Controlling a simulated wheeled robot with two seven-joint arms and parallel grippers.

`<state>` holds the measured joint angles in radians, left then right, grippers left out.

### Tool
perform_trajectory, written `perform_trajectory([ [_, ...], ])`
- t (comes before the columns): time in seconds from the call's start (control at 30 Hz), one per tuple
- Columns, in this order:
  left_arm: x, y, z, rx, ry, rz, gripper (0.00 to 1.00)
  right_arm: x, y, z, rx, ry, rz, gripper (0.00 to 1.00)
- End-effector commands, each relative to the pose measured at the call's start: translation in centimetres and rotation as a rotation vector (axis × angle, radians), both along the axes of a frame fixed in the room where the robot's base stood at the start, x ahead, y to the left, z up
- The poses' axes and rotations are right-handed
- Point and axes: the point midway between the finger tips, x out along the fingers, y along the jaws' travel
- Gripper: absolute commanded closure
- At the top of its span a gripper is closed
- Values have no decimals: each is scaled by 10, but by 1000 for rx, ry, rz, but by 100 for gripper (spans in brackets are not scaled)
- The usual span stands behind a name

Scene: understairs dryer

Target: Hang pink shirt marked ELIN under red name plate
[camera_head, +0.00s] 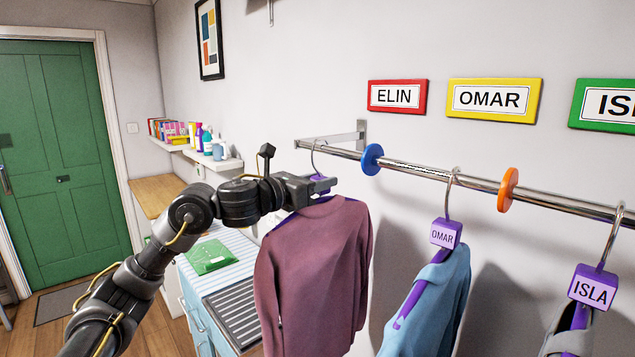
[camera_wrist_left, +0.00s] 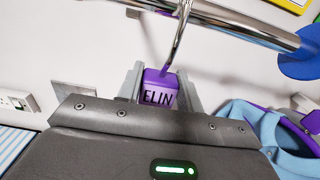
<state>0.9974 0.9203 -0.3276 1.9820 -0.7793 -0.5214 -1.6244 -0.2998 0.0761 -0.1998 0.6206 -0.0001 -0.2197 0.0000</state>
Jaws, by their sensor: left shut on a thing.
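The pink shirt (camera_head: 318,265), a dusky mauve-pink, hangs on a purple hanger with a metal hook (camera_head: 314,153). My left gripper (camera_head: 318,184) is shut on the hanger's purple block, which reads ELIN in the left wrist view (camera_wrist_left: 160,92). The hook crosses the metal rail (camera_head: 420,169) near its left end, left of the blue disc (camera_head: 371,159). I cannot tell whether the hook rests on the rail. The red ELIN name plate (camera_head: 397,96) is on the wall above, slightly right of the hook. My right gripper is not in view.
A blue shirt (camera_head: 440,300) marked OMAR hangs between the blue and orange discs (camera_head: 508,190). A grey shirt (camera_head: 575,340) marked ISLA hangs further right. Yellow OMAR (camera_head: 494,99) and green ISLA (camera_head: 607,105) plates follow. A wall bracket (camera_head: 361,134) stands behind the rail's left end.

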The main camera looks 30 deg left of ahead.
Motion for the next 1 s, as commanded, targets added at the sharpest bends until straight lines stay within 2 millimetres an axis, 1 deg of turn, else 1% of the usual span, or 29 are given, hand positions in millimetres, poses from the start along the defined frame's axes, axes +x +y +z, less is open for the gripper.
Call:
perform_trajectory([
  [0.23, 0, 0, 1, -1, -2, 0, 100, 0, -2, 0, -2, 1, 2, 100],
  [0.27, 0, 0, 1, -1, -2, 0, 60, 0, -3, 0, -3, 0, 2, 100],
  [0.4, 0, 0, 1, -1, -2, 0, 42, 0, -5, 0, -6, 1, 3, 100],
  [0.43, 0, 0, 1, -1, -2, 0, 38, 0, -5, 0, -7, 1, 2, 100],
  [0.67, 0, 0, -1, 0, 1, 0, 38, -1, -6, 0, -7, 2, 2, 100],
  [0.77, -4, 2, -1, 2, -1, 0, 38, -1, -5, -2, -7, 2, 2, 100],
  [0.87, -15, 6, -2, 3, -3, 2, 38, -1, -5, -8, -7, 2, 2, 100],
  [1.0, -40, 15, -4, 5, -4, 3, 38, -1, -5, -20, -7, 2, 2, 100],
])
